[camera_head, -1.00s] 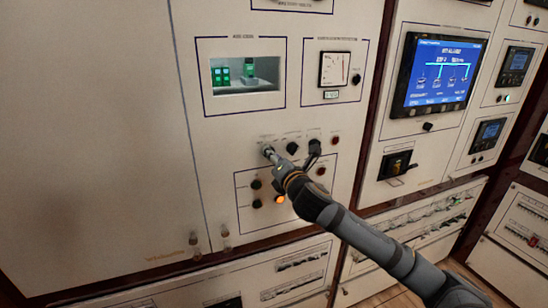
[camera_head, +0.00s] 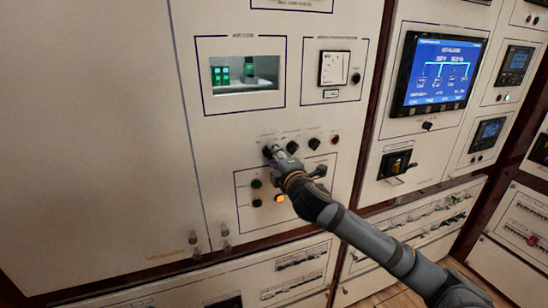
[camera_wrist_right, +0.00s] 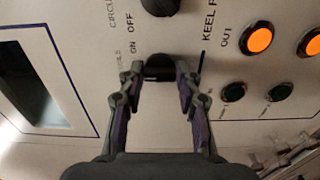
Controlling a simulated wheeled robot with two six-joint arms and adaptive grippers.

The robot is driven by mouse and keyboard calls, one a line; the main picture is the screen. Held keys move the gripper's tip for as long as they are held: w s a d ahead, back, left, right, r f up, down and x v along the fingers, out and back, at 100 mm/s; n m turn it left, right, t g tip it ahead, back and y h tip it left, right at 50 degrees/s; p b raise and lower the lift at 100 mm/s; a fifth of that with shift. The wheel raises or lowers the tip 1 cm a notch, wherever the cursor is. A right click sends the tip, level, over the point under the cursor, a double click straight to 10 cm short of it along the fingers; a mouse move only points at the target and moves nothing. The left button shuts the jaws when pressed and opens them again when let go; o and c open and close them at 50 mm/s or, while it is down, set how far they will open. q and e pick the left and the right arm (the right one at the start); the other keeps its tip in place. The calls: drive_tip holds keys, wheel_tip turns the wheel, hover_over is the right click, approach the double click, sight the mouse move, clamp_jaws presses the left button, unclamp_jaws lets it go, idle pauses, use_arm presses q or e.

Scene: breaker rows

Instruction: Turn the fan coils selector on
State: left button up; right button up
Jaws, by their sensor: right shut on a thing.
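The fan coils selector (camera_wrist_right: 160,67) is a black knob on the pale panel, with part of a label and ON and OFF marks beside the knobs in the right wrist view. My right gripper (camera_wrist_right: 157,77) is shut on it, one finger on each side. In the head view, my right gripper (camera_head: 271,152) is at the leftmost knob of the row and mostly hides it. The way the knob points cannot be made out. My left gripper is in neither view.
Another black selector (camera_head: 292,147) is close beside the gripper, with a further one (camera_head: 314,143) and a red button or lamp (camera_head: 335,140) to its right. Below is a framed group with a lit orange lamp (camera_head: 281,197) and dark green buttons (camera_wrist_right: 234,92).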

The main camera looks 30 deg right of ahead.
drive_tip(key=m, duration=0.4)
drive_tip(key=shift+f+m, duration=0.15)
drive_tip(key=shift+m, duration=0.15)
drive_tip(key=m+b, duration=0.1)
drive_tip(key=m, duration=0.3)
idle(0.5)
drive_tip(key=o, duration=1.1)
drive_tip(key=shift+o, duration=0.2)
wheel_tip(320, 180, up, 10)
drive_tip(key=shift+s+r, duration=0.1)
drive_tip(key=shift+w+f, duration=0.2)
